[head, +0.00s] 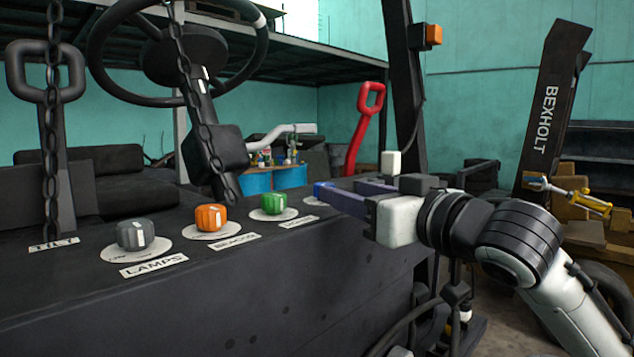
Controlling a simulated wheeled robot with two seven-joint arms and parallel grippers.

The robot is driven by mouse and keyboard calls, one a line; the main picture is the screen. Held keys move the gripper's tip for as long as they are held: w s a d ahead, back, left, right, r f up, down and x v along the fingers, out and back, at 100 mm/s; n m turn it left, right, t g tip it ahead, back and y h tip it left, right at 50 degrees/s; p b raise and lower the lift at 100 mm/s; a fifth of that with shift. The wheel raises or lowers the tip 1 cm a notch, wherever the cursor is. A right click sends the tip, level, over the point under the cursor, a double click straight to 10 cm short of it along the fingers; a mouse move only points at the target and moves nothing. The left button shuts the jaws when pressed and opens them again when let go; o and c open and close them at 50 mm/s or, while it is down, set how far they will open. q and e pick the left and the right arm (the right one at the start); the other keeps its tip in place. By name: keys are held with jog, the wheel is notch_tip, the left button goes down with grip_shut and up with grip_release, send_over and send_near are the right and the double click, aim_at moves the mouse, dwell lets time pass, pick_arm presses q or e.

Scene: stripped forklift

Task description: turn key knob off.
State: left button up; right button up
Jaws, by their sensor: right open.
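A row of knobs sits on the dark sloping panel. The grey knob (136,235) is over a LAMPS label (153,265). The orange knob (211,217) is over a label that seems to read BEACON (237,241). The green knob (274,203) has a small label at its lower right, too small to read. My right gripper (335,188) is open and reaches left, just right of the green knob. A pale disc (311,201) shows under its fingertips; a bluish shape there may be another knob, mostly hidden. No readable KEY label shows. My left gripper is out of view.
A steering wheel (107,75) and hanging chains (190,90) stand behind the panel at the left. A red lever (364,130) rises behind my right gripper. A dark post (403,80) stands close behind it. Free air lies above the grey and orange knobs.

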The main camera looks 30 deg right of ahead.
jog(key=w, duration=0.2)
jog(key=w+p, duration=0.1)
jog(key=w, duration=0.4)
jog(key=shift+a+r+p, duration=0.15)
jog(key=shift+a+p, duration=0.15)
jog(key=shift+p, duration=0.1)
jog(key=shift+w, duration=0.6)
jog(key=c, duration=1)
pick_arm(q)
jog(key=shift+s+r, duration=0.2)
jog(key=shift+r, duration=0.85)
pick_arm(e)
jog(key=shift+c, duration=0.2)
